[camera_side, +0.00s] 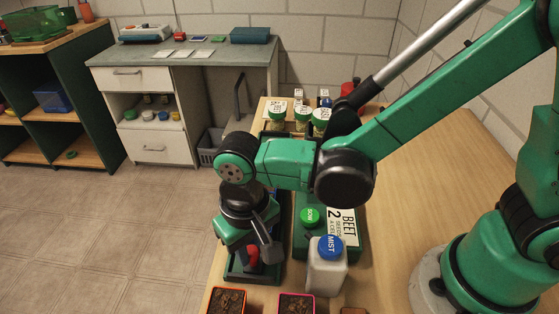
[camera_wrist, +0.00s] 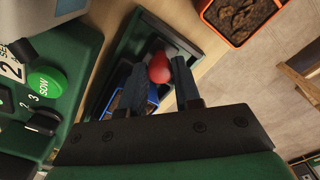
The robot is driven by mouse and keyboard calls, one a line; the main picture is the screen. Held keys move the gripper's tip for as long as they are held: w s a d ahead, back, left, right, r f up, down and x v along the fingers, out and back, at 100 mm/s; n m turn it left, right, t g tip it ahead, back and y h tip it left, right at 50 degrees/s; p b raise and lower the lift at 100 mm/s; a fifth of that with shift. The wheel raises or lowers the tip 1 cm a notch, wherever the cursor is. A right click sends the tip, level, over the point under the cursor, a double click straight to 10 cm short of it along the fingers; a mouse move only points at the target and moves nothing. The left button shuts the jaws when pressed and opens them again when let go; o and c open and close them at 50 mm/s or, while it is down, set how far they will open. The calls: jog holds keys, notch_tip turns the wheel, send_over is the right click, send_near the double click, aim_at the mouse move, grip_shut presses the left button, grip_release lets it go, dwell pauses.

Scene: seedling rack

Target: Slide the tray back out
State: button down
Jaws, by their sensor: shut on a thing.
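My gripper (camera_wrist: 158,75) points down over a long dark tray (camera_wrist: 130,37), with its fingers on either side of a rounded red piece (camera_wrist: 160,67) and shut on it. The red piece also shows under my gripper in the side view (camera_side: 252,254). I cannot tell how it joins the tray. The tray's near end (camera_side: 238,278) shows below my gripper in the side view; my arm hides much of its far part. A blue-rimmed thing (camera_wrist: 153,94) lies in the tray between my fingers, partly hidden.
Beside the tray stand a green box (camera_side: 345,240) labelled BEET with a green SOW button (camera_side: 310,215), and a white MIST bottle (camera_side: 327,270). An orange-rimmed soil pot (camera_side: 227,301) and a pink-rimmed one (camera_side: 296,304) are close to the tray's near end. Lidded jars (camera_side: 302,118) stand farther back.

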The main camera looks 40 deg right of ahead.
jog(key=shift+s+a, duration=0.2)
jog(key=c, duration=0.6)
grip_release()
jog(key=shift+d+r, duration=0.1)
jog(key=shift+r, duration=2.7)
jog(key=w+d+r+t, duration=0.1)
jog(key=d+r+t, duration=0.1)
jog(key=d, duration=0.7)
jog(key=w+d+r+t, duration=0.1)
jog(key=d+t, duration=0.3)
jog(key=d, duration=0.6)
jog(key=shift+r+t, duration=0.4)
jog(key=shift+r, duration=0.4)
